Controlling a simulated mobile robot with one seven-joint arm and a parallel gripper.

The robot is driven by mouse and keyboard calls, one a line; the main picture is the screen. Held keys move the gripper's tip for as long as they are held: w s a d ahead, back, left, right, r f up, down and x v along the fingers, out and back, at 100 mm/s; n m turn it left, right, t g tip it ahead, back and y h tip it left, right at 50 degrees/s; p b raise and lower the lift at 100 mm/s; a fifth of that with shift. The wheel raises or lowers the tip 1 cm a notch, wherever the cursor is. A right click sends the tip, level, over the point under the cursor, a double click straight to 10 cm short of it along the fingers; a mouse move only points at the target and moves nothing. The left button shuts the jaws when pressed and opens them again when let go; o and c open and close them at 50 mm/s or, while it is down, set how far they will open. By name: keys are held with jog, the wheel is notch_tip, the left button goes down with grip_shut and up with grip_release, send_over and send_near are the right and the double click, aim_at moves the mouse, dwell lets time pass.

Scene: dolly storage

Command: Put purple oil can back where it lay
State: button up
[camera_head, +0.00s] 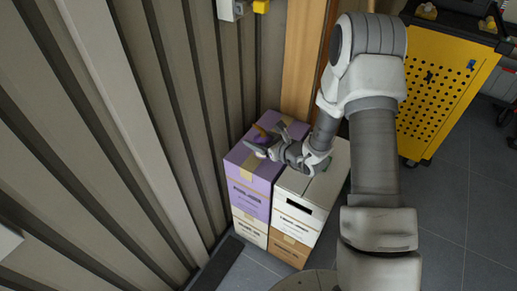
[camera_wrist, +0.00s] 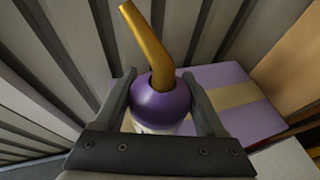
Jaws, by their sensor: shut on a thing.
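The purple oil can (camera_wrist: 160,103) has a rounded purple top, a pale lower body and a bent brass spout. In the wrist view it is between the two fingers of my gripper (camera_wrist: 158,78), which is shut on it. Its base is hidden by the gripper. In the head view my gripper (camera_head: 266,143) is over the purple box (camera_head: 252,187), on the left stack. The can is small and partly hidden there. I cannot tell whether its base touches the box top.
A stack with a white box (camera_head: 315,190) on top stands right of the purple one. A ribbed metal wall (camera_head: 130,110) closes off the left. A wooden post (camera_head: 303,60) rises behind. A yellow perforated cabinet (camera_head: 440,85) stands at right, with open floor (camera_head: 465,205) in front.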

jog(key=shift+f+b, duration=0.65)
jog(key=shift+f, duration=1.25)
jog(key=shift+f, duration=0.1)
jog(key=shift+f, duration=0.15)
jog(key=o, duration=1.5)
